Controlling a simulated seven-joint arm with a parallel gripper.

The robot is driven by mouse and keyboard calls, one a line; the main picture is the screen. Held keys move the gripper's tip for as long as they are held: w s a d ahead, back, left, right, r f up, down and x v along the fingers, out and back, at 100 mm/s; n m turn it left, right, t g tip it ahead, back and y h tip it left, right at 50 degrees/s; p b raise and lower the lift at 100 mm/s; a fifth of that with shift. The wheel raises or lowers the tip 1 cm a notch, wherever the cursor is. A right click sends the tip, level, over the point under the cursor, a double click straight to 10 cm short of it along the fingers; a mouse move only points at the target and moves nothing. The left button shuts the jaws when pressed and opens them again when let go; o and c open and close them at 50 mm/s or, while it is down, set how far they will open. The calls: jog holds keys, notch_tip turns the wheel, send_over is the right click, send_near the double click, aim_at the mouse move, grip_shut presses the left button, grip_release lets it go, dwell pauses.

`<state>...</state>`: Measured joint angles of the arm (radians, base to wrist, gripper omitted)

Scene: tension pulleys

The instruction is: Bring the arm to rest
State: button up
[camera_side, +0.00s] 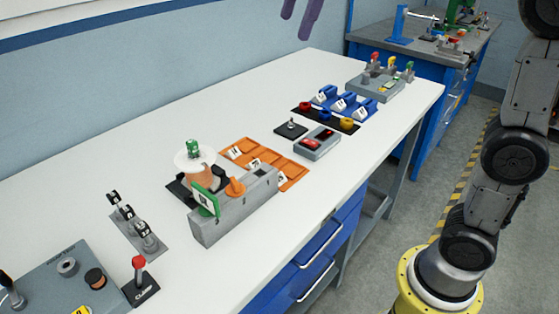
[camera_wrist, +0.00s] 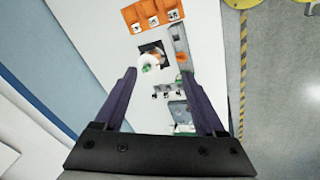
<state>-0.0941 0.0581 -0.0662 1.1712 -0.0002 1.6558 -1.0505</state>
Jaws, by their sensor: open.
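My gripper (camera_wrist: 162,103) is open, with two purple fingers spread apart and nothing between them. In the side view only its purple fingertips (camera_side: 302,14) show, at the top edge, high above the back of the white table (camera_side: 130,140). The rest of the gripper is out of that view. In the wrist view it looks down on the table from well above.
Orange bins (camera_side: 265,160), a grey box with red displays (camera_side: 317,143), blue bins (camera_side: 345,103) and a control box (camera_side: 378,85) line the table. A red-knobbed lever (camera_side: 139,268) and a grey panel (camera_side: 65,285) stand at front left. The table's back strip is clear.

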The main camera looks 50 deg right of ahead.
jog(key=s+d+f+m+t, duration=0.1)
jog(key=s+f+m, duration=0.25)
jog(key=s, duration=0.35)
jog(key=s+d+f+m, duration=0.2)
jog(key=s+f, duration=0.2)
jog(key=s, duration=0.3)
jog(key=s+f+m, duration=0.3)
jog(key=f+m, duration=0.1)
jog(key=f, duration=0.3)
jog(key=s+f+m+t, duration=0.1)
jog(key=s+f+m, duration=0.1)
jog(key=f, duration=0.6)
jog(key=shift+s+d+f+m, duration=0.25)
jog(key=shift+s+m, duration=0.15)
jog(key=shift+m, duration=0.45)
